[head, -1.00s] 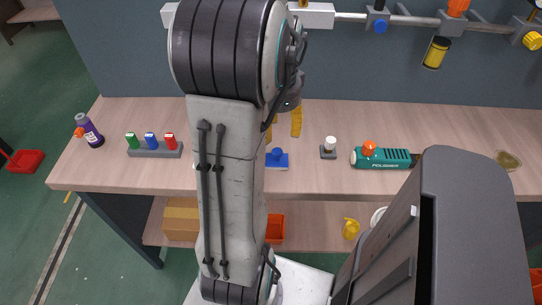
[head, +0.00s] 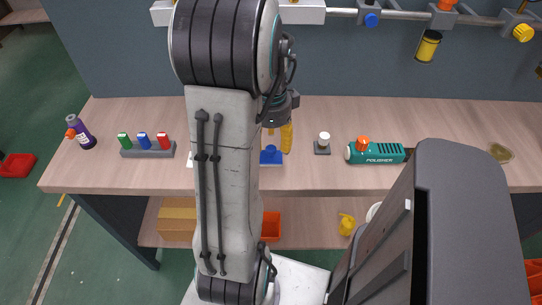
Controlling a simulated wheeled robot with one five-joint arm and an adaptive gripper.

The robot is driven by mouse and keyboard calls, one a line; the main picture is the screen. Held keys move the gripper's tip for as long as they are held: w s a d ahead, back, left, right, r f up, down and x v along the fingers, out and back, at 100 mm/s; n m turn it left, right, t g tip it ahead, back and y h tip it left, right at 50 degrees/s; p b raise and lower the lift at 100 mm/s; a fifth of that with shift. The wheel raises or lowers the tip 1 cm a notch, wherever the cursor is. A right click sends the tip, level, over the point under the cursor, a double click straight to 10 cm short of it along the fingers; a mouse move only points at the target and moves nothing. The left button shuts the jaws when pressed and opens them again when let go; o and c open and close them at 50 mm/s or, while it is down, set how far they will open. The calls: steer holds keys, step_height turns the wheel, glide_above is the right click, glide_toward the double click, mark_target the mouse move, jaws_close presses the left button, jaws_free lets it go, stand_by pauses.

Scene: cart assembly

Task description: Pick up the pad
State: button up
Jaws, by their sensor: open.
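A blue block with a round knob on top (head: 270,155), which looks like the pad, sits on the workbench (head: 220,183) just right of my arm. Its left part is hidden behind my arm. My gripper (head: 281,136) hangs beyond the arm, with a yellow finger showing close behind and right of the blue knob. The other finger is mostly hidden. The gripper is open, and nothing shows between its fingers. I cannot tell whether it touches the block.
A white-topped piece on a dark base (head: 323,144) and a green polisher (head: 376,153) stand to the right. A rack with green, blue and red pieces (head: 148,150) and a purple bottle (head: 82,133) are at left. A rail (head: 403,15) crosses above.

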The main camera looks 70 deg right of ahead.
mark_target(271, 154)
steer(key=shift+f, duration=1.25)
jaws_close()
